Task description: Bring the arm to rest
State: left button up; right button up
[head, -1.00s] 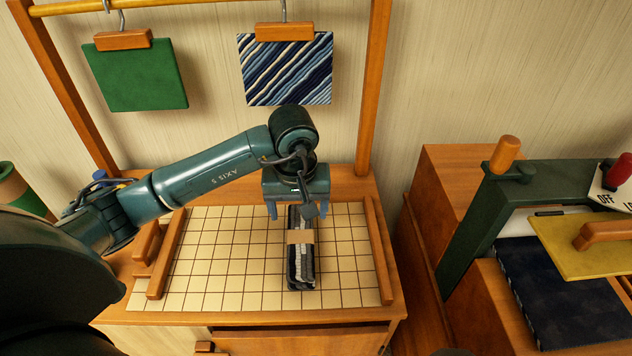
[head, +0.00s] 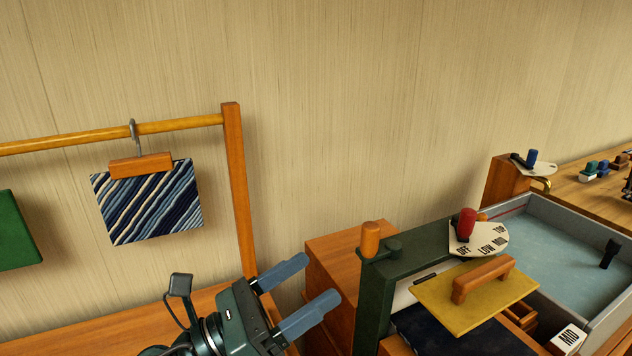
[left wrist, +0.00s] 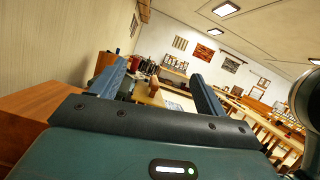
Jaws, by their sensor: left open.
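My left gripper (head: 306,288) shows at the bottom middle of the head view, its two blue fingers apart with nothing between them. It is raised and points up and to the right, beside the wooden post of the hanging rack. In the left wrist view its fingers (left wrist: 155,85) are also spread and empty, with the room beyond them. The gridded board and the banded striped bundle are out of the head view now. My right gripper is not in view.
A striped cloth (head: 148,202) and a green cloth (head: 16,231) hang from the rack rail (head: 70,139). To the right stand a dark green press frame (head: 374,300) with a red-knobbed dial (head: 478,238), a yellow handled plate (head: 478,298) and a grey basin (head: 560,247).

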pick_arm(q)
jog(key=w+a+n+t+y, duration=0.3)
jog(key=a+n+t+y, duration=0.5)
jog(key=n, duration=0.6)
jog(key=a+f+n+g+y, duration=0.2)
jog(key=a+f+n+y, duration=0.9)
jog(key=n, duration=1)
jog(key=s+f+n+g, duration=0.9)
jog(key=s+f+g, duration=0.3)
jog(key=s+f, duration=0.6)
jog(key=w+d+t+p, duration=0.1)
jog(key=w+d+t+h+p, duration=0.1)
jog(key=d, duration=0.1)
jog(key=w+d+t+h+p, duration=0.1)
jog(key=w+t, duration=0.1)
jog(key=shift+d+f+p, duration=0.35)
jog(key=shift+f, duration=0.05)
jog(key=shift+w+d+m+t+h+p, duration=0.25)
jog(key=shift+d+m+t+h+p, duration=0.1)
jog(key=shift+d+t, duration=0.55)
jog(key=shift+t, duration=0.1)
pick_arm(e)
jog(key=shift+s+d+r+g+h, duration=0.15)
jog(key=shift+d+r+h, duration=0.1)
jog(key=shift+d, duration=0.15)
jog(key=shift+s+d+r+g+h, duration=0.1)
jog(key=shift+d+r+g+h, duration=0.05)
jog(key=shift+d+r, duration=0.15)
